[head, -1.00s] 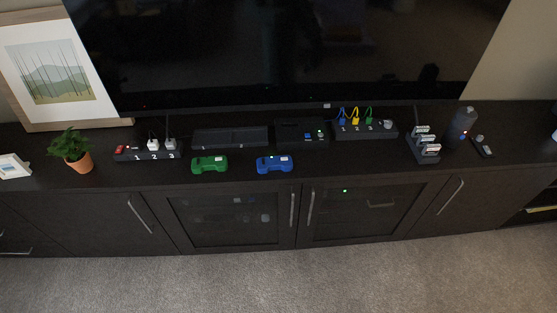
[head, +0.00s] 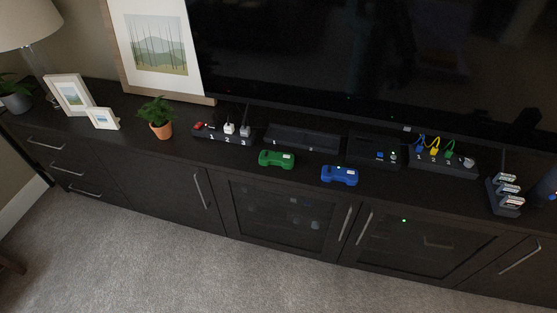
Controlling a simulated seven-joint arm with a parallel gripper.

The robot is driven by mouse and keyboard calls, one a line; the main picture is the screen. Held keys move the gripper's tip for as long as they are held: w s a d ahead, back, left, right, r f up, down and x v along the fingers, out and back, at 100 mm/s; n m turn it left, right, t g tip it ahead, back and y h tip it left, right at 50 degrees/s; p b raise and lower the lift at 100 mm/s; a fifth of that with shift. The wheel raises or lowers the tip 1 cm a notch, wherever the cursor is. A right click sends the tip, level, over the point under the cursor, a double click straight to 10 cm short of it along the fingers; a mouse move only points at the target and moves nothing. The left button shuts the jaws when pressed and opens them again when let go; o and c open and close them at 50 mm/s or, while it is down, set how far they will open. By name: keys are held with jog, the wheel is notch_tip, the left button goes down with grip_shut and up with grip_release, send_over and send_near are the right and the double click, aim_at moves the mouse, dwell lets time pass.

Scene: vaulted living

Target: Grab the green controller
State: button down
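The green controller (head: 277,159) lies flat on the dark media cabinet's top (head: 208,150), near its front edge and a little right of the middle of the head view. It has a small white label on its right part. A blue controller (head: 340,175) of similar shape lies to its right, apart from it. My gripper is not in the head view.
Behind the controllers stand a power strip (head: 222,134), a flat black box (head: 302,138), another black box (head: 374,152) and a strip with coloured cables (head: 442,158). A potted plant (head: 157,117) stands left. A large TV (head: 400,60) rises behind. Carpet (head: 150,250) in front is clear.

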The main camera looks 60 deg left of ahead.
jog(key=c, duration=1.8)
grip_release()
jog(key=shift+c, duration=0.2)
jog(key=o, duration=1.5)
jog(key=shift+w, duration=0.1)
